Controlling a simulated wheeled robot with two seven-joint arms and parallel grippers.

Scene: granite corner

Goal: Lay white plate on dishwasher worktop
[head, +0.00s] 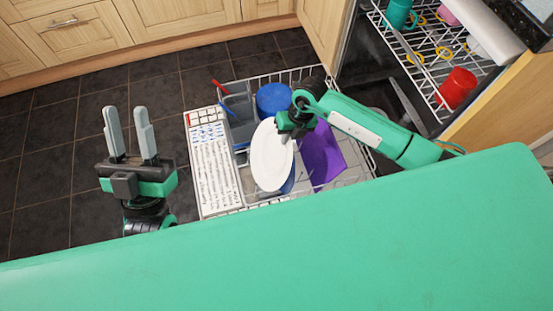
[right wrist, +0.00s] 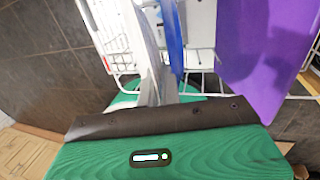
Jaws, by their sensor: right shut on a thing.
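The white plate (head: 271,156) stands nearly upright in the pulled-out lower dishwasher rack (head: 357,165). My right gripper (head: 291,124) is at the plate's upper right edge and is shut on it. In the right wrist view the plate (right wrist: 146,45) shows edge-on between the fingers, with a blue plate (right wrist: 174,40) close beside it. My left gripper (head: 130,134) is open and empty above the dark floor, left of the rack. The dishwasher worktop cannot be made out with certainty; part of a dark speckled top (head: 530,22) shows at the upper right.
A purple board (head: 322,158) stands right of the plate, and a blue dish (head: 273,98) lies behind. A grey cutlery basket (head: 238,108) is at the rack's left. The upper rack (head: 425,55) holds a red cup (head: 457,88). A green surface (head: 300,235) fills the foreground.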

